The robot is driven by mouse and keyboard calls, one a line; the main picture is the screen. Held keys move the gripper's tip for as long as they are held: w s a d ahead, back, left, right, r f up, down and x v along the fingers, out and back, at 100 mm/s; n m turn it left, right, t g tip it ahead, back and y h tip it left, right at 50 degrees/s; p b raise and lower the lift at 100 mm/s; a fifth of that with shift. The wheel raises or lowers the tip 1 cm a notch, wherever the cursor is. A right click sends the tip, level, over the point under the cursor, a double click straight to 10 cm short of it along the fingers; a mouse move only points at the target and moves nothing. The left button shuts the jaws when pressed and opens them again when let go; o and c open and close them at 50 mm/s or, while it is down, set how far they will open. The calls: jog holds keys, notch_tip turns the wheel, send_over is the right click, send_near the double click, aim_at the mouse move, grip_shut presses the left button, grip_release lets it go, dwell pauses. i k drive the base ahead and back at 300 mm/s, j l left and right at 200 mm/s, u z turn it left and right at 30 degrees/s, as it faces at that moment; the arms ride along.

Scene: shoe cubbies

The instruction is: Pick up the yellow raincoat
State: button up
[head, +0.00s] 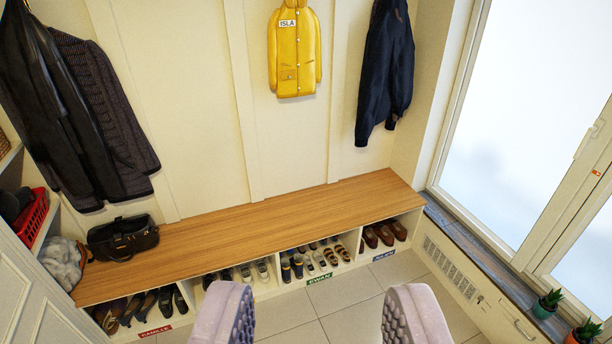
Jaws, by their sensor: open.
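The yellow raincoat (295,55) hangs on the cream panelled wall above the bench, near the top middle of the head view. It has a white "ISLA" label near its top, and its upper end is cut off by the frame edge. My gripper (318,318) shows at the bottom of the view as two pale, ridged fingertips held wide apart. It is open, with only floor tiles showing between the fingers. The raincoat is well beyond and above it in the picture, apart from it.
A wooden bench (250,226) with shoe cubbies underneath runs along the wall. A dark bag (123,238) sits on its left end. Dark coats (75,110) hang left, a navy jacket (386,72) right. Potted plants (548,303) stand by the window. Tiled floor (352,322) is clear in front.

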aim_at(293, 29)
jog(key=i+z, duration=0.1)
jog(key=i, duration=0.8)
jog(key=i+j, duration=0.15)
jog(key=i, duration=0.8)
jog(key=i+l+u, duration=0.2)
jog(key=i, duration=0.35)
jog(key=i+l+u, duration=0.15)
jog(key=i, duration=0.4)
jog(key=i+l+u, duration=0.15)
jog(key=i+u, duration=0.35)
jog(key=i+l+u, duration=0.3)
jog(key=i+u, duration=0.2)
